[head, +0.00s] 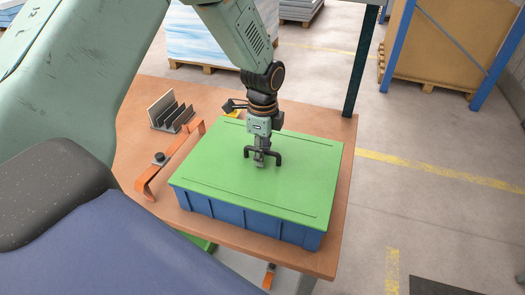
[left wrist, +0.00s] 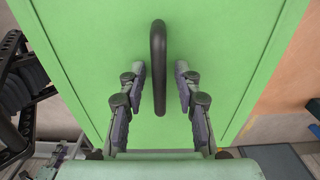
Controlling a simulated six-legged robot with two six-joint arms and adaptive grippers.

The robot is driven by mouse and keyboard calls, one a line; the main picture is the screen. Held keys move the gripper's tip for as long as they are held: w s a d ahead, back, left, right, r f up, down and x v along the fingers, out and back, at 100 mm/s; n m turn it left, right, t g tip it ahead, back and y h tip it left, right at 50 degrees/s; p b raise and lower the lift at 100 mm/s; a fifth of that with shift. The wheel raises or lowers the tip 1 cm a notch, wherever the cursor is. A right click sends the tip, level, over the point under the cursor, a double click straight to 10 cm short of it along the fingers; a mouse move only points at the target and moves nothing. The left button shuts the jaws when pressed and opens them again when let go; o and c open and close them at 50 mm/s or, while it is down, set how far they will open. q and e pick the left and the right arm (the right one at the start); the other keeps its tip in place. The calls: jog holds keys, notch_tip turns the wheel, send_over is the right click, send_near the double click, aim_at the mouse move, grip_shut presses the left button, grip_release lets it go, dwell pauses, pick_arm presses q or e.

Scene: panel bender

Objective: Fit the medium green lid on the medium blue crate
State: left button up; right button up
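The medium green lid (head: 215,175) lies flat on top of the medium blue crate (head: 245,215) on the table, its edges lined up with the crate's walls as far as I can see. The lid's black handle (head: 277,157) stands up at its middle. My left gripper (head: 261,160) points down at the handle. In the left wrist view its fingers (left wrist: 159,75) are apart, one on each side of the handle (left wrist: 158,45), with a visible gap on both sides. The crate's inside is hidden under the lid. My right gripper is not in view.
The brown tabletop (head: 135,135) ends close to the crate's right and front sides. An orange bar (head: 168,163) runs along the crate's left. A rack of dark plates (head: 172,114) stands behind it. A dark post (head: 361,62) rises at the back right corner.

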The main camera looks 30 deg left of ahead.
pick_arm(q)
jog(key=shift+w, duration=0.1)
jog(key=shift+r, duration=0.4)
notch_tip(320, 180, up, 11)
jog(key=shift+r, duration=0.1)
jog(key=shift+d, duration=0.1)
dwell(0.3)
